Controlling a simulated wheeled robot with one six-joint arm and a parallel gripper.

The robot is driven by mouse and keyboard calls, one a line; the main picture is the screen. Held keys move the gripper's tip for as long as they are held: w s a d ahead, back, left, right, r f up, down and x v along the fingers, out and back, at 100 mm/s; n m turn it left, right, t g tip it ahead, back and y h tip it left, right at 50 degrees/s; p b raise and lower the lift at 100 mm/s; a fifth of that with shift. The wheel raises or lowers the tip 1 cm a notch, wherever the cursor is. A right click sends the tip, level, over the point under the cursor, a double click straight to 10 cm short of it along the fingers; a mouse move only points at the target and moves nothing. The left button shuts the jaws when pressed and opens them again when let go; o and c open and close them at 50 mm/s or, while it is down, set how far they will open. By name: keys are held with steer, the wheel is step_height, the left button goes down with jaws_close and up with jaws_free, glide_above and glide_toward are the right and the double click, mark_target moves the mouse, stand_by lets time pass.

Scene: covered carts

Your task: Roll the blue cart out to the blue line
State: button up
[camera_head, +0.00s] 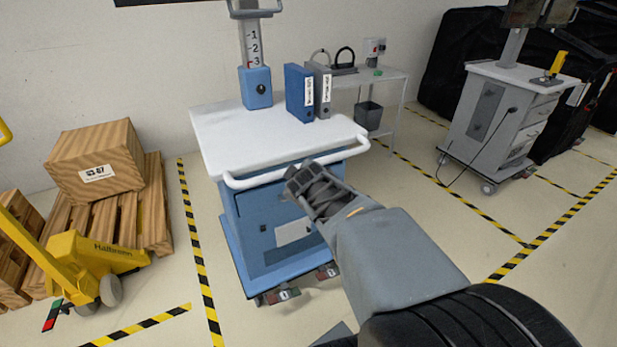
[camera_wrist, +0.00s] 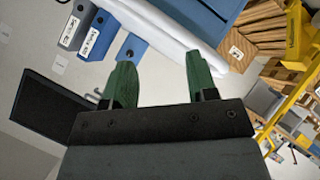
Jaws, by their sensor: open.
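The blue cart (camera_head: 262,230) stands in front of the wall, with a white top (camera_head: 225,130) and a white push bar (camera_head: 262,178) along its near side. My gripper (camera_head: 292,176) is at the push bar, over its right half. In the wrist view, my gripper (camera_wrist: 160,80) has its two green fingers apart, with a white part of the cart (camera_wrist: 160,35) just beyond them. Nothing is visibly clamped, and I cannot tell whether the fingers touch the bar. The floor lines I see are yellow and black; no blue line shows.
Blue and grey binders (camera_head: 299,92) stand on the cart's top. A yellow pallet jack (camera_head: 85,262) and a pallet with a wooden crate (camera_head: 97,160) are at left. A grey cart (camera_head: 490,122) stands at right. Floor between the striped lines is mostly clear.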

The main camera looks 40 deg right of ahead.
steer(key=w+d+f+n+t+y+b, duration=0.3)
steer(key=d+f+n+t+b, duration=0.3)
steer(key=d+n+b, duration=0.35)
steer(key=w+d+f+n, duration=0.2)
steer(key=w, duration=1)
steer(key=shift+w+f, duration=0.25)
steer(key=shift+c, duration=0.5)
jaws_close()
